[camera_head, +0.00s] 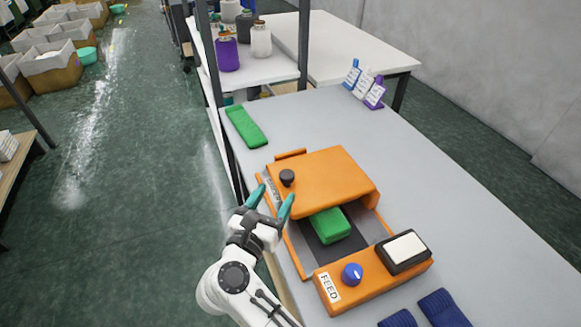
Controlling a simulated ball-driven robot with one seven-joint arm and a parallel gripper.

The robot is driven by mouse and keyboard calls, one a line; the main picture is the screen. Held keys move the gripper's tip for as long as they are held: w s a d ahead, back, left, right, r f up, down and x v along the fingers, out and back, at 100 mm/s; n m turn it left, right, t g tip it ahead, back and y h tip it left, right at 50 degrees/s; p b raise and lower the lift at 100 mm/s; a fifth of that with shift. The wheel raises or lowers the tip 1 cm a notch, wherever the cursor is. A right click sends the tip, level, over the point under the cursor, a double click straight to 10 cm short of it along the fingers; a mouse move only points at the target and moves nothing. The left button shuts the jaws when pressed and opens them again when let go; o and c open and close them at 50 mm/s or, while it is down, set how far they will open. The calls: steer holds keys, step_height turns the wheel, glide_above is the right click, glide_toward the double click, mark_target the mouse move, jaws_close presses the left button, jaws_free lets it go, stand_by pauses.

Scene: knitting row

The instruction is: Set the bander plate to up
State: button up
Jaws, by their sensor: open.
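The orange machine (325,180) stands on the grey table, with a wide orange plate over a dark opening. A black knob (287,177) sits near the plate's left edge. A small white label (272,192) below it is too small to read for sure. I cannot tell exactly how the plate is set. My gripper (271,200), with teal fingertips, is open and empty at the machine's left side, just below the knob. Its fingers partly cover the label. A green block (330,225) lies in the opening under the plate.
The front orange box has a FEED label (329,287), a blue knob (352,273) and a black-framed white panel (405,249). A green piece (246,127) lies on the table (440,190) behind. Blue folded cloths (443,308) lie in front. A shelf post (303,45) rises at the back.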

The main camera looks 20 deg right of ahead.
mark_target(284, 180)
steer(key=p+x, duration=0.1)
steer(key=x, duration=0.7)
steer(key=shift+a, duration=0.1)
steer(key=shift+c, duration=0.4)
jaws_close()
